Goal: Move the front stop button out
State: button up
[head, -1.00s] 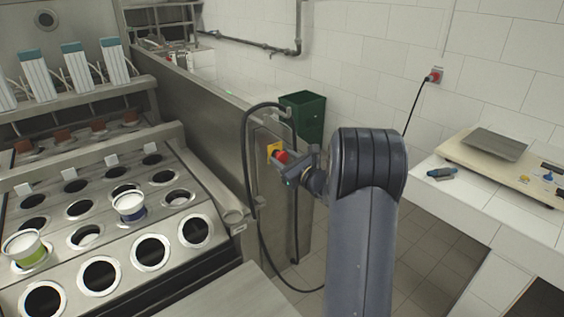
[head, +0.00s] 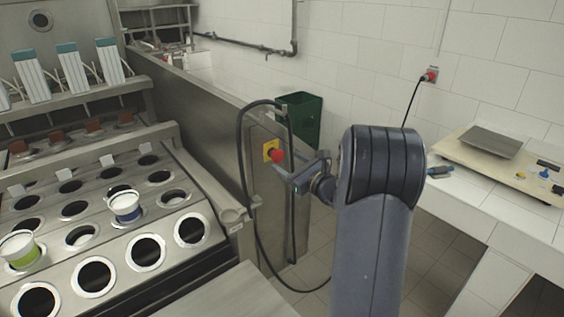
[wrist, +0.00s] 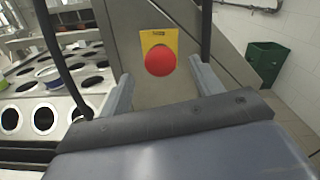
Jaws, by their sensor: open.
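The front stop button is a red mushroom knob (head: 277,155) on a yellow plate (head: 268,149), fixed to the end panel of the steel machine. In the wrist view the red knob (wrist: 160,61) shows ahead of my gripper (wrist: 158,78), roughly midway between the two fingers. The fingers are spread wide, with nothing held between them. In the head view my gripper (head: 296,168) is just to the right of the knob. Whether a finger touches the knob cannot be told.
A black cable (head: 241,160) loops around the button panel. A green bin (head: 303,118) stands behind it. The cup plate with round holes (head: 105,225) and two cups lies to the left. A white counter with a scale (head: 490,145) is at the right.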

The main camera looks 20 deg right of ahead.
aim_at(279, 157)
jog(key=b+v, duration=0.1)
jog(key=v, duration=0.5)
jog(key=shift+s, duration=0.15)
jog(key=p+x, duration=0.3)
jog(key=x, duration=0.8)
jog(key=shift+a+r, duration=0.1)
jog(key=shift+w+p, duration=0.2)
jog(key=shift+p, duration=0.35)
jog(key=shift+w, duration=0.1)
jog(key=shift+f, duration=0.2)
